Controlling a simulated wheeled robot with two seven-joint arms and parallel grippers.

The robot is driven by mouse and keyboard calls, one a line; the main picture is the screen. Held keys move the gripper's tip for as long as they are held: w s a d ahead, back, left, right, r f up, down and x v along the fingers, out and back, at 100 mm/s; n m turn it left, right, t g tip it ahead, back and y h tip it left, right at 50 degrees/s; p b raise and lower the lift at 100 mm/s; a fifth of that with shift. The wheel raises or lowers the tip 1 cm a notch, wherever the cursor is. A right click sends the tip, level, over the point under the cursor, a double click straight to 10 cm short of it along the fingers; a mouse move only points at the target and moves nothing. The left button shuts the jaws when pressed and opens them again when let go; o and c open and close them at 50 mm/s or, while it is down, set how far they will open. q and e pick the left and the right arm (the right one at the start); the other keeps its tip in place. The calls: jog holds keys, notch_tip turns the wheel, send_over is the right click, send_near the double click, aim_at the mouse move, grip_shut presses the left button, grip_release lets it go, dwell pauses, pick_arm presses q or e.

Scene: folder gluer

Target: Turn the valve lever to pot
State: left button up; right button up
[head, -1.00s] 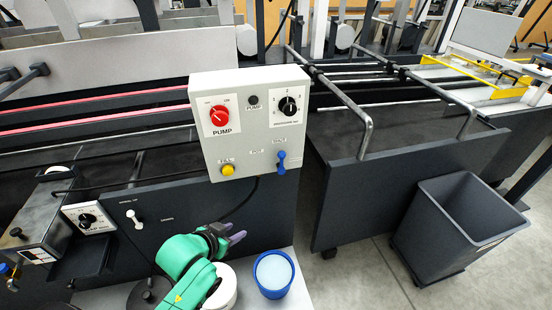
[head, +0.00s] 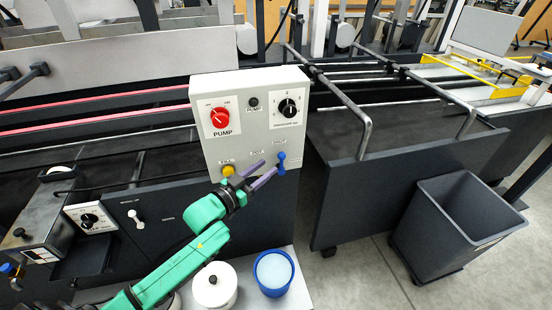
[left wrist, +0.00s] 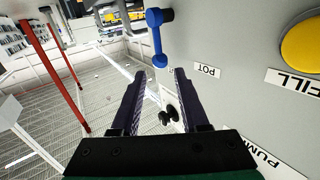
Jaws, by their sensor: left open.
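Contact cannot be told. My right gripper is not in view.
The box also carries a red pump knob (head: 220,117), a black dial (head: 288,107) and a yellow fill button (head: 228,170), close to my left gripper. Below stand a white lidded pot (head: 214,287) and a blue container (head: 273,273). A dark bin (head: 455,225) stands at right.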

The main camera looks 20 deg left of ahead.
aim_at(282, 164)
pick_arm(q)
jog(key=x, duration=0.5)
jog(key=shift+w+d, duration=0.1)
jog(key=shift+w, duration=0.2)
jog(key=shift+s, duration=0.1)
grip_shut()
dwell(0.9)
